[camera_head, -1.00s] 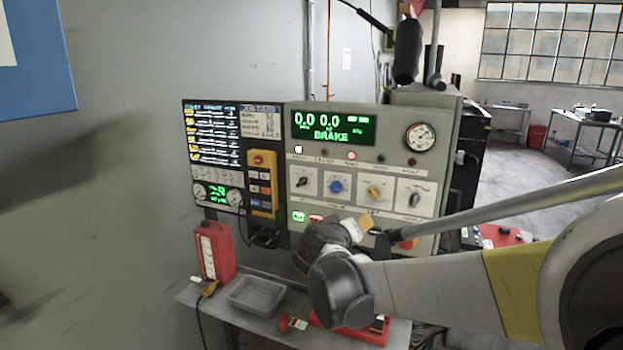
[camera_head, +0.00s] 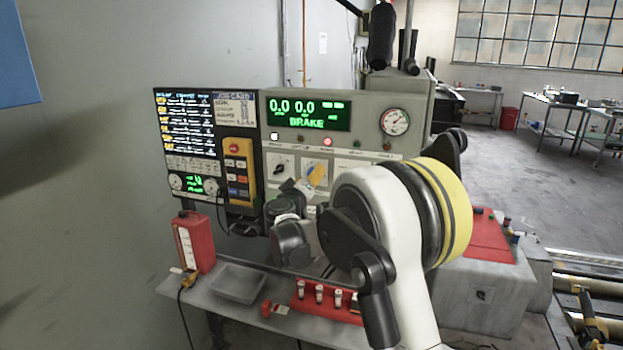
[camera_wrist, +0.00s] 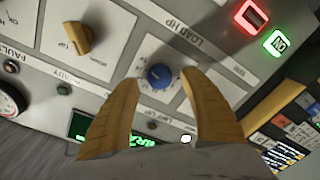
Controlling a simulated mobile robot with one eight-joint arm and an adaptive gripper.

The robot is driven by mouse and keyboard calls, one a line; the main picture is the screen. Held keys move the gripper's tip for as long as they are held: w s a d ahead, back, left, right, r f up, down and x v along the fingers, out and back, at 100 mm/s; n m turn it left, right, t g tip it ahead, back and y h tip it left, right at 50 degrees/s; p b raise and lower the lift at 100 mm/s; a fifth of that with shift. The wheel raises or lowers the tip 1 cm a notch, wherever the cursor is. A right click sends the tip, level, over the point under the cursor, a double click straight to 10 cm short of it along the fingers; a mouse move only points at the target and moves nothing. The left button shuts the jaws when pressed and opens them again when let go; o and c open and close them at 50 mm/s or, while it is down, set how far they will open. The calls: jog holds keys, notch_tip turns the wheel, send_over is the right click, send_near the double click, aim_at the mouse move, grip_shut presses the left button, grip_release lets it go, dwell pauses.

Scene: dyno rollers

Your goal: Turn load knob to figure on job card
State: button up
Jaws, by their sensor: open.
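The blue load knob (camera_wrist: 158,76) sits on a white plate marked LOAD HP in the wrist view, where the panel appears turned round. My gripper (camera_wrist: 159,80) is open, with one yellow finger on each side of the knob as seen from the wrist. I cannot tell how far the fingertips are from the panel, and the knob's pointer is unclear.
The green display (camera_head: 308,114) reads 0.0 0.0 BRAKE. A black knob (camera_head: 281,171) is left of my gripper, and a yellow knob (camera_wrist: 80,40) shows in the wrist view. A red can (camera_head: 194,243) and grey tray (camera_head: 239,283) stand on the shelf below.

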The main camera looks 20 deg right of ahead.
jog(key=shift+x, duration=0.9)
grip_shut()
